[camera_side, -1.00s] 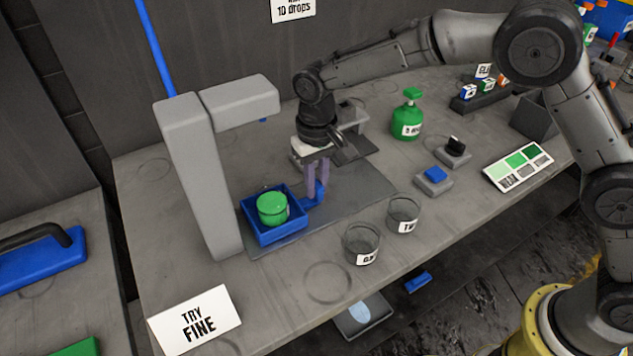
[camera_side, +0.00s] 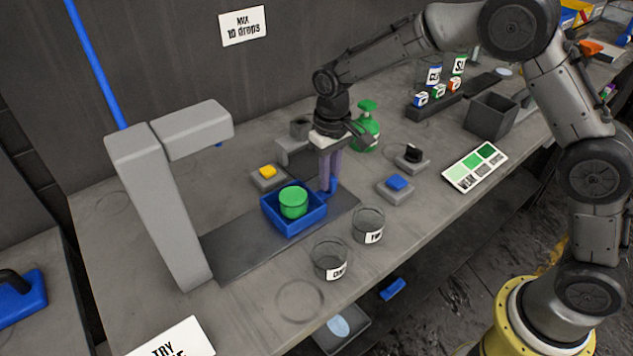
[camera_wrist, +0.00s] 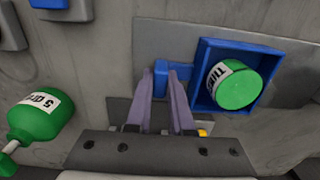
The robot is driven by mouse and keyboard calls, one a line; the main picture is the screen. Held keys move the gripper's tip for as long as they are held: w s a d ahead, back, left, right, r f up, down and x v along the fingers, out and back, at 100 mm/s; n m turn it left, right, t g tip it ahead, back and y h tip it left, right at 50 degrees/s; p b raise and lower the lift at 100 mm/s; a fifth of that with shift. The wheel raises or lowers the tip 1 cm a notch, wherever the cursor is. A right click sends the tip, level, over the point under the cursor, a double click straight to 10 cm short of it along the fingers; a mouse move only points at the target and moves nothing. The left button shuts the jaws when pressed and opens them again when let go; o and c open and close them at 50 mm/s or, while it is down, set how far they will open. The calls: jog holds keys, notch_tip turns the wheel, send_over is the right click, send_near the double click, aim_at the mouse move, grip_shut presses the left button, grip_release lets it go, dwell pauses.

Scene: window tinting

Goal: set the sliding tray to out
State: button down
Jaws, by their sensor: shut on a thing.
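The sliding tray (camera_side: 290,232) is a blue open box on a dark grey base strip (camera_side: 245,245). It stands toward the right end of the strip, clear of the grey arched post (camera_side: 165,210). A green round container (camera_side: 293,203) sits in it; in the wrist view this container (camera_wrist: 238,88) has a white label, partly readable. My gripper (camera_side: 328,172) points down just right of the tray. Its purple fingers (camera_wrist: 163,88) are shut on the tray's blue handle (camera_wrist: 174,78), which sticks out from the tray's side.
A yellow button (camera_side: 267,172) is behind the tray and a blue button (camera_side: 397,183) to its right. Two clear cups, the nearer (camera_side: 331,260) and the farther (camera_side: 369,225), stand in front. A green pump bottle (camera_side: 367,130) stands behind my gripper.

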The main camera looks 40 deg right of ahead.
jog(key=shift+d, duration=0.3)
jog(key=c, duration=1)
grip_release()
jog(key=shift+r, duration=0.1)
jog(key=shift+o, duration=1)
jog(key=shift+a, duration=0.1)
notch_tip(320, 180, up, 14)
